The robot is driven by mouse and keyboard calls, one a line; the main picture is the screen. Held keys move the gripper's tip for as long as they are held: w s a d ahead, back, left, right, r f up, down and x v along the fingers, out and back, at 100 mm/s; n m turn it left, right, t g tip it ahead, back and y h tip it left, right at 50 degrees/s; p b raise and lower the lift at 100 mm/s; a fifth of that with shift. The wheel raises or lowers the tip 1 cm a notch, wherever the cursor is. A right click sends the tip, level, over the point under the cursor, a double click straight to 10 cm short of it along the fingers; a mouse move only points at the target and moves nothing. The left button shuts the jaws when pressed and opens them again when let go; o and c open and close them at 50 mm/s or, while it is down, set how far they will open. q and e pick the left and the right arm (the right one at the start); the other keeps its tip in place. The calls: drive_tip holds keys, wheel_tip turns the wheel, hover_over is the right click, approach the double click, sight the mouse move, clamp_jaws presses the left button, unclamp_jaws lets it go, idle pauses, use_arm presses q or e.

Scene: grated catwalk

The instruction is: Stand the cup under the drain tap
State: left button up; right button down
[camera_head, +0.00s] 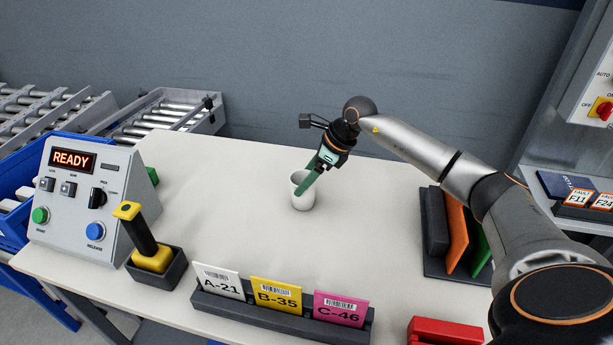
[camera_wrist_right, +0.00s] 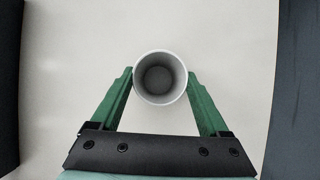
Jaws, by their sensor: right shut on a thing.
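The white cup (camera_head: 302,201) is upright over the middle of the pale table, with its open mouth upward. My right gripper (camera_head: 309,181) reaches it from behind and has its green fingers shut on it. In the right wrist view the cup (camera_wrist_right: 160,80) sits between the two fingertips, one on each side, and looks empty inside. Whether its base touches the table is hard to tell. No drain tap can be made out in either view. My left gripper is not in view.
A control box reading READY (camera_head: 88,200) and a yellow-black handled tool in a holder (camera_head: 155,265) stand left. A rack of labelled cards (camera_head: 283,312) lies along the front. Upright coloured plates (camera_head: 457,235) stand right. The table around the cup is clear.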

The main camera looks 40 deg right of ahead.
unclamp_jaws()
